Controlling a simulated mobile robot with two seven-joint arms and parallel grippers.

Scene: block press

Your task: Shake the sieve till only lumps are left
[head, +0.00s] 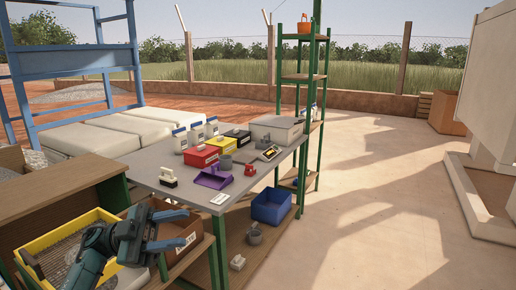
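The sieve (68,244) looks like a shallow yellow-framed tray with a grey mesh-like bottom, at the lower left of the head view. A dark grip (30,262) shows on its left side. Its right end is partly hidden by my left arm. My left gripper (184,229) is just right of the sieve, with its two blue fingers apart and nothing seen between them. It is in front of a brown box (188,248) with a white label. I cannot make out any lumps in the sieve. My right gripper does not show.
A grey table (150,187) behind holds a purple scoop (213,178), red (200,158), yellow and black boxes, and a grey case (277,129). A blue bin (271,207) is on the lower shelf. A green rack (303,78) stands behind. The paved floor at right is clear.

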